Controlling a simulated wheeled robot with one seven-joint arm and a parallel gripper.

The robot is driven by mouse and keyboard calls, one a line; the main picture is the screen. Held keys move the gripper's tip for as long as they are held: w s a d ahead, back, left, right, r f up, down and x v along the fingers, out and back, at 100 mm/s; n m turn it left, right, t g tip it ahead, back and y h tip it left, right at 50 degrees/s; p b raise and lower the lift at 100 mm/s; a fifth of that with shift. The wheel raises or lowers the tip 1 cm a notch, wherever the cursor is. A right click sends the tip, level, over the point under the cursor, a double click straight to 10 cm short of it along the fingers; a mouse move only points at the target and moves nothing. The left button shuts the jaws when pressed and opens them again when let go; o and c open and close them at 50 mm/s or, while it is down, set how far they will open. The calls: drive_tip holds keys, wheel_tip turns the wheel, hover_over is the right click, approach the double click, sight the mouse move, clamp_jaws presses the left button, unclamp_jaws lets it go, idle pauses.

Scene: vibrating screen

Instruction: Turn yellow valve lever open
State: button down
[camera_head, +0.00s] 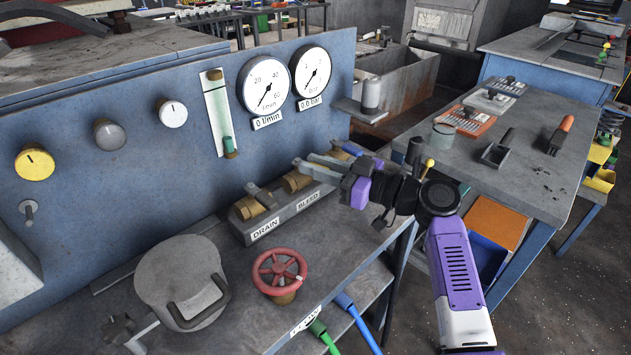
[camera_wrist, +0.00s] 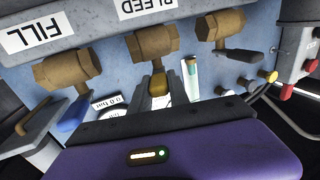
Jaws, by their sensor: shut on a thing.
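The yellow valve lever (camera_wrist: 163,88) shows in the wrist view between the fingers of my gripper (camera_wrist: 159,92), below the brass valve body (camera_wrist: 152,42) marked BLEED. My gripper is shut on the lever. In the head view my gripper (camera_head: 312,166) reaches in from the right to the BLEED brass valve (camera_head: 297,181); the lever is hidden there by the fingers. The BLEED label (camera_head: 308,202) is on the grey block in front of this valve. How far the lever is turned cannot be told.
The DRAIN valve (camera_head: 250,206) with a grey lever sits to the left. In the wrist view, the FILL valve (camera_wrist: 66,70) with a blue lever (camera_wrist: 74,114) is close to the left. A red handwheel (camera_head: 279,272) and a round lidded pot (camera_head: 182,275) stand on the bench.

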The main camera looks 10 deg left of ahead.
drive_tip(key=b, duration=0.1)
drive_tip(key=g+b, duration=0.1)
drive_tip(key=b, duration=0.1)
drive_tip(key=shift+w+f+n, duration=0.2)
drive_tip(key=shift+w+n, duration=0.05)
drive_tip(key=shift+n, duration=0.15)
drive_tip(key=shift+r+g+y+b, duration=0.25)
drive_tip(key=shift+g+y+b, duration=0.05)
drive_tip(key=shift+g+b, duration=0.15)
drive_tip(key=c, duration=1.2)
unclamp_jaws()
drive_tip(key=shift+c, duration=0.2)
drive_tip(key=shift+d, duration=0.15)
drive_tip(key=v, duration=0.7)
drive_tip(key=shift+s+d, duration=0.2)
drive_tip(key=shift+d, duration=0.1)
drive_tip(key=shift+c, duration=0.4)
